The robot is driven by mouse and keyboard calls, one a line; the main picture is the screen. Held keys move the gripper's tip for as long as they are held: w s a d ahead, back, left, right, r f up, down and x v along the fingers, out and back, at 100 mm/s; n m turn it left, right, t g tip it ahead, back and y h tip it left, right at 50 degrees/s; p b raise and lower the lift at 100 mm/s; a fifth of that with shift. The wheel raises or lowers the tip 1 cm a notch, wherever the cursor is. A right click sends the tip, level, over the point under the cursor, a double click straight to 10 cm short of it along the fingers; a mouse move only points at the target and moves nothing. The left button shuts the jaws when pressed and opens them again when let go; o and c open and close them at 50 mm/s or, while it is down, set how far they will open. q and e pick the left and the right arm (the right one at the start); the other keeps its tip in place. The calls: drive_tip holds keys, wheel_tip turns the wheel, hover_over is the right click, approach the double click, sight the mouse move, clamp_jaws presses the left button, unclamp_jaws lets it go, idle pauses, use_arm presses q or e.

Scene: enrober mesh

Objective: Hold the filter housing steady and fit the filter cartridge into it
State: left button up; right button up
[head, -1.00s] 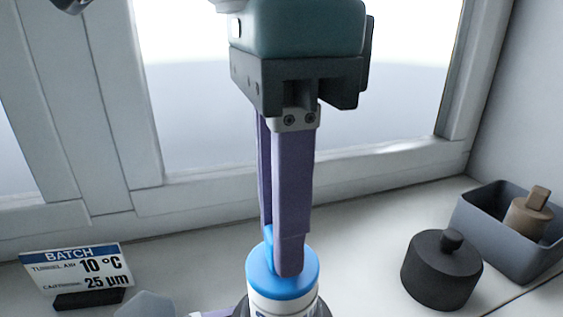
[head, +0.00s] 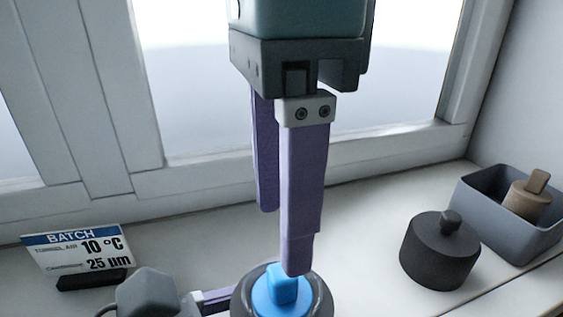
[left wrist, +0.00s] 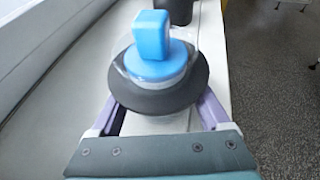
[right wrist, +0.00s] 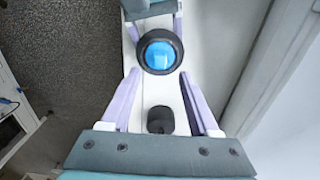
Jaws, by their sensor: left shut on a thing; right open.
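The filter cartridge shows as a blue cap with a raised blue grip (head: 282,290), sunk inside the dark ring of the filter housing (head: 322,296) at the bottom of the head view. In the left wrist view the blue cartridge top (left wrist: 150,62) stands above the housing's dark collar (left wrist: 160,98). My left gripper (left wrist: 160,108) is shut around the housing, one purple finger on each side. My right gripper (head: 280,240) is open, its fingers apart just above the cap. In the right wrist view the cap (right wrist: 160,55) lies beyond the open fingertips. The cartridge's lower body is hidden.
A black knobbed lid (head: 440,255) stands on the sill to the right, beside a grey bin (head: 500,215) holding a tan knobbed piece (head: 527,195). A batch sign (head: 80,255) reading 10 °C and 25 µm stands at left. A window lies behind.

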wheel_tip(320, 180, up, 7)
idle(0.7)
use_arm(q)
drive_tip(key=o, duration=1.2)
drive_tip(key=shift+o, duration=0.2)
